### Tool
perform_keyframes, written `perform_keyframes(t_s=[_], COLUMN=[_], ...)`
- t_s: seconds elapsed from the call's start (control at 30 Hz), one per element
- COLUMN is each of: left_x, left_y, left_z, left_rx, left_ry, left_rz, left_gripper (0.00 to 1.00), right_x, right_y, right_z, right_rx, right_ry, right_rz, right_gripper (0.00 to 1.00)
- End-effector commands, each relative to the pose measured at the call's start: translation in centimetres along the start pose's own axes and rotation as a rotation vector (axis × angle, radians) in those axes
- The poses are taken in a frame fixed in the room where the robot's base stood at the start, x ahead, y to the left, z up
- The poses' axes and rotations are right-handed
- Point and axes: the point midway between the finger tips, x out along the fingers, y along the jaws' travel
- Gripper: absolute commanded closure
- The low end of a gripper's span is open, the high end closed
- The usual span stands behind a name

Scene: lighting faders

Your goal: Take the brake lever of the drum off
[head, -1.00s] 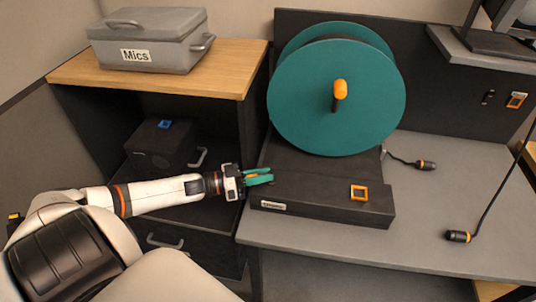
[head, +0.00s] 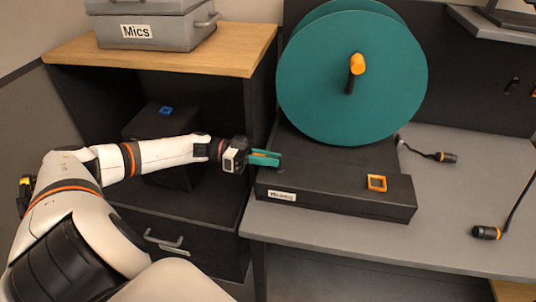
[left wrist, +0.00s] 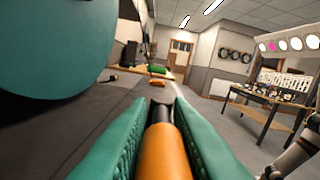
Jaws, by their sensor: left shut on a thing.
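The drum (head: 345,85) is a large teal reel with an orange crank knob, standing on a black base (head: 330,190). My left gripper (head: 266,158) is at the left side of this base, its teal fingers pointing right. In the left wrist view the teal fingers (left wrist: 160,108) are shut on the brake lever (left wrist: 166,150), an orange grip with a dark stem. The drum fills the upper left of that view. In the head view the lever is mostly hidden by the fingers. My right gripper is not in view.
An orange-framed square (head: 376,183) sits on the base's front right. Gooseneck microphones (head: 487,232) lie on the grey desk (head: 460,190) to the right. A grey "Mics" case (head: 150,30) stands on a wooden-topped cabinet (head: 225,55) at left.

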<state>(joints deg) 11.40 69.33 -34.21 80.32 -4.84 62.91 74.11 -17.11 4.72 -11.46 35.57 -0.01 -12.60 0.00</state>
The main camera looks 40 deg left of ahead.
Motion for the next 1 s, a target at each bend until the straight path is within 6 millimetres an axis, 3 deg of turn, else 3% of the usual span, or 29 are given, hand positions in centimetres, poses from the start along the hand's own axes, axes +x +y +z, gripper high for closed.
perform_keyframes(t_s=[0.23, 0.27, 0.37, 0.73, 1.0], left_x=[0.0, 0.0, 0.0, -0.6, -5.7], left_y=[-0.2, -0.2, -0.1, 0.0, 0.0], left_z=[-0.3, -0.3, -0.3, -0.2, -0.4], left_rx=[-0.007, -0.007, -0.006, -0.003, -0.004], left_ry=[0.004, 0.004, 0.003, 0.002, 0.007], left_rz=[-0.003, -0.003, -0.003, 0.000, 0.003], left_gripper=[1.00, 0.78, 0.62, 0.62, 0.62], right_x=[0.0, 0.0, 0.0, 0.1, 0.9], right_y=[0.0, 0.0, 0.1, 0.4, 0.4], right_z=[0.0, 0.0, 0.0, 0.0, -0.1], right_rx=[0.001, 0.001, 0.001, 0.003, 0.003], right_ry=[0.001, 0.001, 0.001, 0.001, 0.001], right_rz=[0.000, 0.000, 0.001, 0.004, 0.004], right_gripper=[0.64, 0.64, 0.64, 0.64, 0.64])
